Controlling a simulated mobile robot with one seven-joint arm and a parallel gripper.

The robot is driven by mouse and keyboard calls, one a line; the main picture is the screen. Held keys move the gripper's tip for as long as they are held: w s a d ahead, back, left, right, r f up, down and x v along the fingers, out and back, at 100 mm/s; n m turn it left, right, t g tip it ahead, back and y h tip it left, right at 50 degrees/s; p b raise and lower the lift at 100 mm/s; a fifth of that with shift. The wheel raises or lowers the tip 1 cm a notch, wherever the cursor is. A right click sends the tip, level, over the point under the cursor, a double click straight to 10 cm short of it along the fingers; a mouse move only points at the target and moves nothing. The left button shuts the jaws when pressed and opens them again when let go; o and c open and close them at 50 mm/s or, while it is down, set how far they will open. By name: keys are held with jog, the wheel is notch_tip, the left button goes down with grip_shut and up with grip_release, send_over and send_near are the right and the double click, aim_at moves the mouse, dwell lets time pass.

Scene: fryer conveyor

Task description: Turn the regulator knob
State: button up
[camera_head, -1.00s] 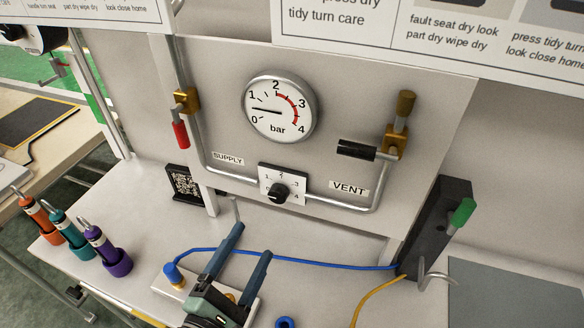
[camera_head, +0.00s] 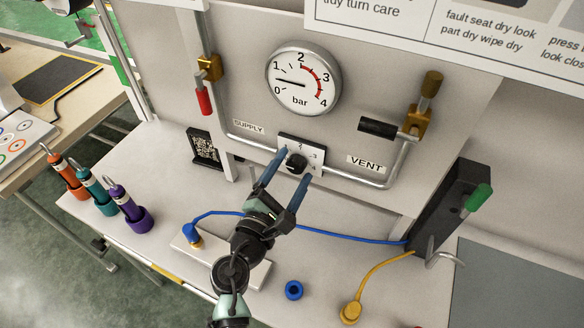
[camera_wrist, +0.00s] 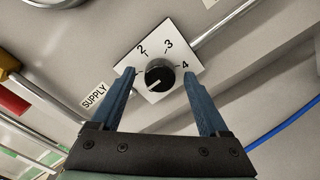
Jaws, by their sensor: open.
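The regulator knob (camera_head: 296,162) is black and round, on a white dial plate (camera_head: 302,142) numbered around its edge, low on the grey panel. In the wrist view the knob (camera_wrist: 160,76) shows a white pointer mark toward its lower left. My gripper (camera_head: 289,167) is open, its two blue fingers pointing at the dial. In the wrist view my gripper (camera_wrist: 166,80) has one finger on each side of the knob, with visible gaps. Whether the fingertips reach as far as the knob's depth is hard to tell. The gauge (camera_head: 303,80) needle points between 0 and 1 bar.
A red-handled supply valve (camera_head: 204,99) is at upper left and a black-handled vent valve (camera_head: 379,127) is at right. Pipes run beside the dial. A blue cable (camera_head: 340,235) crosses the bench below. A black block with a green handle (camera_head: 478,198) stands at right.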

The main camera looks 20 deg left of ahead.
jog(key=shift+w, duration=0.1)
grip_shut()
dwell(0.4)
jog(key=shift+f+m+b, duration=0.15)
jog(key=shift+m+b, duration=0.15)
jog(key=m+b, duration=0.2)
jog(key=shift+f+m, duration=0.1)
jog(key=shift+m, duration=0.2)
jog(key=m+b, duration=0.9)
jog(key=m, duration=0.1)
jog(key=shift+m+b, duration=1.75)
jog(key=shift+m, duration=0.55)
jog(key=shift+r, duration=0.2)
